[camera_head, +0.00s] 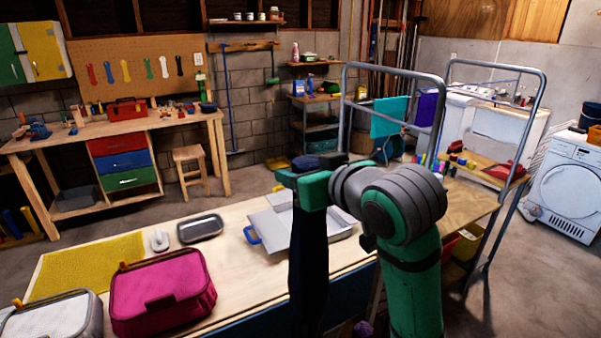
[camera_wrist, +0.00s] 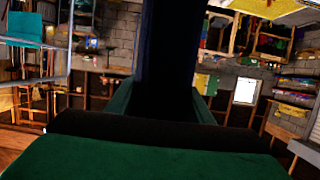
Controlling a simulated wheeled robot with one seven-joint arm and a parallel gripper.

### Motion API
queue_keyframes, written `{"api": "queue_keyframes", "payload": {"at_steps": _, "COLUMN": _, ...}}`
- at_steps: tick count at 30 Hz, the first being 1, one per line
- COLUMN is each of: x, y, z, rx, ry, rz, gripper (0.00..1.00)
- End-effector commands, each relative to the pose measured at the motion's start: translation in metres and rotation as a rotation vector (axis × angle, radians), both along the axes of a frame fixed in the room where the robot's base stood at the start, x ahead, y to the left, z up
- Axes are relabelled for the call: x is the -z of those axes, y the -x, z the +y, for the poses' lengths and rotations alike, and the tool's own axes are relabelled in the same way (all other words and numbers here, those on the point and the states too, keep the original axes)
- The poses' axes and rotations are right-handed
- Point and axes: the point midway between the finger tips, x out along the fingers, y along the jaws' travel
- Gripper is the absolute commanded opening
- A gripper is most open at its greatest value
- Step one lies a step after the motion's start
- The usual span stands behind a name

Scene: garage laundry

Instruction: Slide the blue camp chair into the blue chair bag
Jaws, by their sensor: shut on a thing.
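My gripper (camera_wrist: 163,105) is shut on a long, narrow, dark navy thing, which I take to be the folded blue camp chair (camera_head: 308,255). In the head view the chair hangs upright below my gripper, in front of the light wooden table's edge, and its lower end is out of the picture. In the wrist view the chair (camera_wrist: 168,50) runs between the green fingers to the picture's edge. I cannot make out the blue chair bag for certain. A dark blue surface (camera_head: 345,296) shows under the table edge, and I cannot tell whether it is the bag.
The wooden table (camera_head: 240,225) holds a pink bag (camera_head: 162,290), a grey bag (camera_head: 55,318), a yellow mat (camera_head: 88,266), a dark tray (camera_head: 200,228) and a grey tray (camera_head: 275,232). A metal-railed cart (camera_head: 470,205) stands at right. The floor behind the table is mostly clear.

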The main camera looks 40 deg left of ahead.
Motion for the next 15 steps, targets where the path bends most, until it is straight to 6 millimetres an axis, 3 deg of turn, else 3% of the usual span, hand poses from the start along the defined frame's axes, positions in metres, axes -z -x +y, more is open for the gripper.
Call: {"api": "queue_keyframes", "payload": {"at_steps": 15, "x": 0.0076, "y": 0.0004, "z": -0.0024, "rx": 0.001, "ry": -0.004, "rz": -0.002, "gripper": 0.00}}
